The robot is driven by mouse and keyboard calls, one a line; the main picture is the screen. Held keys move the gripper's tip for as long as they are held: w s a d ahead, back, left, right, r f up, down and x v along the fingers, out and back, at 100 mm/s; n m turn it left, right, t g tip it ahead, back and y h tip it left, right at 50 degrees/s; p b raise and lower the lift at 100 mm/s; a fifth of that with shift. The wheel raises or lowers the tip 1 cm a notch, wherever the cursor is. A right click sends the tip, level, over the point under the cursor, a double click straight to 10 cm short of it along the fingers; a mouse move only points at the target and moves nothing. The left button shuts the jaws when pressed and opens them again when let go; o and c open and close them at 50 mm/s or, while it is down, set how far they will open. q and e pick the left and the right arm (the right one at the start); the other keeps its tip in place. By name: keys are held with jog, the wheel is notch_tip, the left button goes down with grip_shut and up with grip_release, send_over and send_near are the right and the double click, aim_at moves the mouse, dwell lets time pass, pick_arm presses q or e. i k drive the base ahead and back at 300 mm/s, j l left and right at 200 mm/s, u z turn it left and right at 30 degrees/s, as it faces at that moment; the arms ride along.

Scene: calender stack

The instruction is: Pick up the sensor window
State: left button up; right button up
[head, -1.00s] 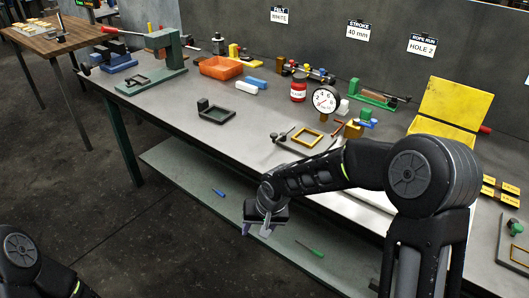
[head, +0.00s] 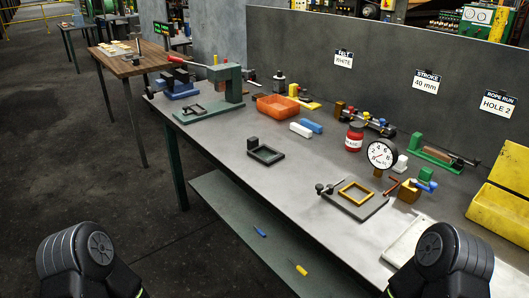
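No part is labelled as the sensor window, and I cannot tell which one it is. Two frame-shaped parts show on the bench (head: 300,205): a yellow rectangular frame (head: 343,188) on a grey plate (head: 368,212) at the right, and a dark frame with an upright block (head: 266,155) near the middle. A small dark frame (head: 195,110) lies on the base of the green press (head: 226,84). Only my upper arm links show in the bottom corners. Both grippers are out of view.
A dial gauge (head: 381,154), a red jar (head: 354,137), an orange bin (head: 278,106) and white and blue blocks (head: 306,128) stand behind. A yellow case (head: 500,215) is at right. The lower shelf holds a yellow-handled tool (head: 299,268). The bench's front middle is clear.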

aim_at(264, 154)
jog(key=j+z, duration=0.1)
jog(key=z, duration=0.35)
jog(key=j+z, duration=0.1)
jog(key=z, duration=0.3)
jog(key=j+z, duration=0.15)
jog(key=z, duration=0.3)
jog(key=j+z, duration=0.2)
jog(key=j, duration=0.25)
jog(key=k+j+z, duration=0.2)
jog(key=j, duration=0.25)
jog(key=j+z, duration=0.2)
jog(key=j, duration=0.25)
jog(key=k+j+z, duration=0.2)
jog(key=j, duration=0.2)
jog(key=j+z, duration=0.25)
jog(key=j, duration=0.15)
jog(key=k+j, duration=0.15)
jog(key=j, duration=0.2)
jog(key=k+j, duration=0.2)
jog(key=j, duration=0.15)
jog(key=k+j, duration=0.15)
jog(key=j, duration=0.15)
